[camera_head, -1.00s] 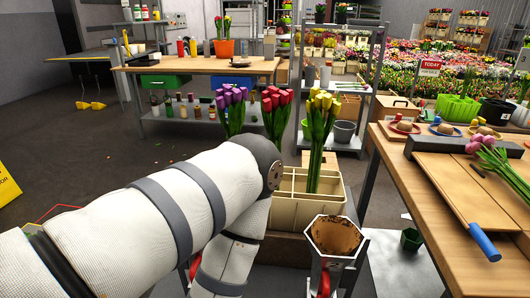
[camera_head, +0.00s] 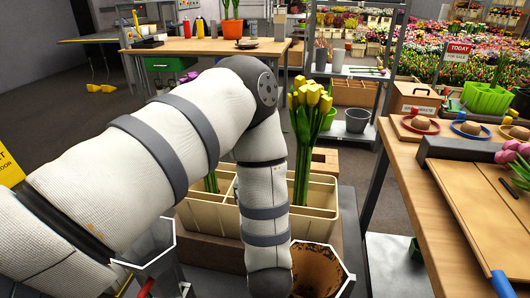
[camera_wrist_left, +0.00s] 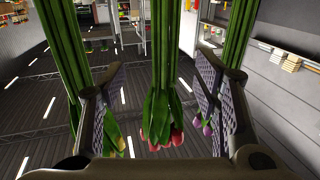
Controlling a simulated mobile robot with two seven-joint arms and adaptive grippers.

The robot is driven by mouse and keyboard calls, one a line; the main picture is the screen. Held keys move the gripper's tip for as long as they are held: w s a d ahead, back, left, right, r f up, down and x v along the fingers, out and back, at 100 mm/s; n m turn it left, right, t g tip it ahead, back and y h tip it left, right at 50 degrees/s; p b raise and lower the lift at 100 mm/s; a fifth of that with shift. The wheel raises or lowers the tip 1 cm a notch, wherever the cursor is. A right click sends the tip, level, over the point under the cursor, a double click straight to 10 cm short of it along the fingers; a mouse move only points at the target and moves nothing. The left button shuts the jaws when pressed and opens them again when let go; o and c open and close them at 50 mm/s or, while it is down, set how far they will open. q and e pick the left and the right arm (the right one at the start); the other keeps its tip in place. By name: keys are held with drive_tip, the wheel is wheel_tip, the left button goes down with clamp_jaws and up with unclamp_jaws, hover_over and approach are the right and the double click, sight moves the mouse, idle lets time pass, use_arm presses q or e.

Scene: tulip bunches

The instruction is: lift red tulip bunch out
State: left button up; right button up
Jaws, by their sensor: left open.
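The red tulip bunch (camera_wrist_left: 160,110) shows in the left wrist view, which looks upside down, with its red heads low and green stems rising up the middle. My left gripper (camera_wrist_left: 158,80) is open, with one finger on each side of the red bunch. The yellow bunch (camera_wrist_left: 55,50) is beyond the left finger and the purple bunch (camera_wrist_left: 235,50) beyond the right one. In the head view my left arm hides the red bunch and the gripper. The yellow bunch (camera_head: 310,135) stands upright in the cream divided crate (camera_head: 318,216). My right gripper is not in view.
A hexagonal metal vase (camera_head: 318,272) stands in front of the crate, and another (camera_head: 150,252) is at the lower left. A wooden table (camera_head: 400,165) at the right holds a board (camera_head: 470,210) and pink tulips. Another bench (camera_head: 205,46) stands behind.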

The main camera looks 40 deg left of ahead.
use_arm(q)
drive_tip(key=x, duration=0.1)
drive_tip(key=b+x, duration=0.1)
drive_tip(key=x, duration=0.2)
drive_tip(key=shift+s+a+f+b, duration=0.1)
drive_tip(key=shift+a+f+b, duration=0.2)
drive_tip(key=shift+a, duration=0.15)
drive_tip(key=x, duration=0.5)
drive_tip(key=shift+w+r, duration=0.1)
drive_tip(key=shift+w, duration=0.1)
clamp_jaws()
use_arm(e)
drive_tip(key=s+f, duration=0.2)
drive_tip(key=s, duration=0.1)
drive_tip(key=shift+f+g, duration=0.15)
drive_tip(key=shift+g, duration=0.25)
